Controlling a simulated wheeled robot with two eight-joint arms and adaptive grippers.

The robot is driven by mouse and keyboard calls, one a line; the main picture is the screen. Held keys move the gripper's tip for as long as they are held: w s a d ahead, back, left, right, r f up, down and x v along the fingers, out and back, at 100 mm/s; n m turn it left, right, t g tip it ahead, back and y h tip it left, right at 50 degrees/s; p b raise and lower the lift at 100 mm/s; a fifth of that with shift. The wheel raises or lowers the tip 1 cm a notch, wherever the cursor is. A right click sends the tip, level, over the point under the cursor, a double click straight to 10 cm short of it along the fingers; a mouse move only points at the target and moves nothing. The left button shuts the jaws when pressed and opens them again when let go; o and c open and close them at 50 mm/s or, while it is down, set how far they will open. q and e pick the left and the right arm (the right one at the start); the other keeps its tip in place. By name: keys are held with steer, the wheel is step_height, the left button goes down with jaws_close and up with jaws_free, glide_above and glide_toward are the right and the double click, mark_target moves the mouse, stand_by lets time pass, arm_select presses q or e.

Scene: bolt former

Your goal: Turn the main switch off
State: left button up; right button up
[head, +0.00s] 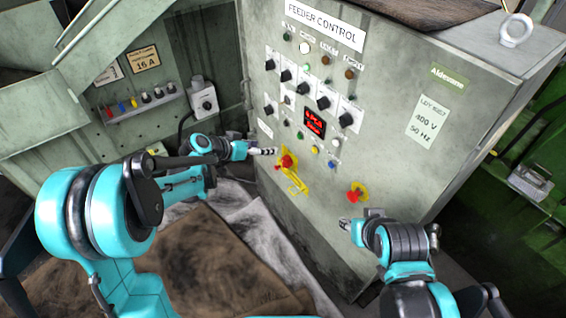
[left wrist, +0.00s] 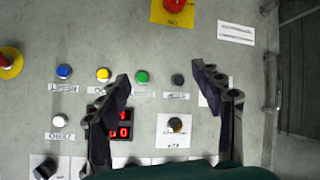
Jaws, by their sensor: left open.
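A red main switch (head: 288,161) sits on a yellow plate low on the grey feeder control cabinet. In the left wrist view, its red knob (left wrist: 175,5) shows at the top edge, with a label that reads ON upside down. My left gripper (head: 268,151) is just left of the switch in the head view, in front of the panel. In the left wrist view the left gripper (left wrist: 162,78) has its fingers apart, with nothing between them but panel behind. My right gripper (head: 345,224) is low, below a second red button; its fingers are too small to read.
The second red button (head: 357,193) on yellow is to the right of the switch. The red display (head: 314,122), coloured buttons and black knobs are above. A side panel (head: 140,100) stands at the left. Brown and white sheets (head: 215,255) lie below.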

arm_select(q)
steer(key=w+f+m+h, duration=0.1)
steer(key=w+f+h, duration=0.1)
steer(key=w+f, duration=0.3)
steer(key=m+t+h, duration=0.3)
steer(key=m+h, duration=0.1)
glide_toward(283, 163)
steer(key=x, duration=0.3)
steer(key=b+x, duration=0.2)
steer(key=x, duration=0.5)
steer(key=shift+w+f, duration=0.15)
steer(key=c, duration=1.1)
